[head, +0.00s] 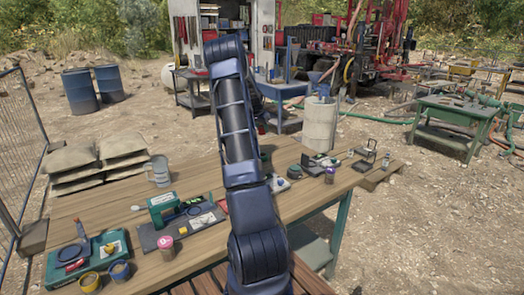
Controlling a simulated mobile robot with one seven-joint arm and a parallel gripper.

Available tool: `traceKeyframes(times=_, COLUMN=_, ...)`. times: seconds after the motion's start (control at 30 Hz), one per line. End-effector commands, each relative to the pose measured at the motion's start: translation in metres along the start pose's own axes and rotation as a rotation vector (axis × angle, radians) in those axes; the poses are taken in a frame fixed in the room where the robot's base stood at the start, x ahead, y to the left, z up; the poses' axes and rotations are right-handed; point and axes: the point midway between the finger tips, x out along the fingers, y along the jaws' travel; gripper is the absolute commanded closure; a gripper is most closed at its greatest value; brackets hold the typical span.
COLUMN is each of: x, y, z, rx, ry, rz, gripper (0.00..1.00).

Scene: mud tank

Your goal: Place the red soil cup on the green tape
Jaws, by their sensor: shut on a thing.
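A small cup with a pinkish-red top (166,247) stands upright at the near edge of the wooden table, left of my arm. It is the reddest cup I see, but I cannot tell whether it is the red soil cup. I cannot make out a green tape for certain; a dark green thing (266,156) shows partly behind my arm. My arm rises through the middle of the view and hides part of the table. My gripper does not show, nor does anything in it.
Bare wood shows at the back left. A concrete cylinder (319,125) stands behind.

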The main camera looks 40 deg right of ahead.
Motion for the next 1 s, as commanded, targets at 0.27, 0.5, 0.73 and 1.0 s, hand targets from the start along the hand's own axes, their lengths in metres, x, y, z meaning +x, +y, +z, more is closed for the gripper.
traceKeyframes(times=0.27, x=0.055, y=0.0, z=0.023, rx=-0.001, ry=-0.002, rz=0.001, gripper=0.87)
traceKeyframes(times=0.5, x=0.077, y=0.0, z=0.032, rx=0.001, ry=0.0, rz=-0.001, gripper=0.87)
traceKeyframes(times=0.73, x=0.093, y=0.0, z=0.039, rx=0.0, ry=-0.002, rz=0.0, gripper=0.87)
traceKeyframes(times=1.0, x=0.118, y=0.0, z=0.049, rx=0.001, ry=0.0, rz=-0.001, gripper=0.87)
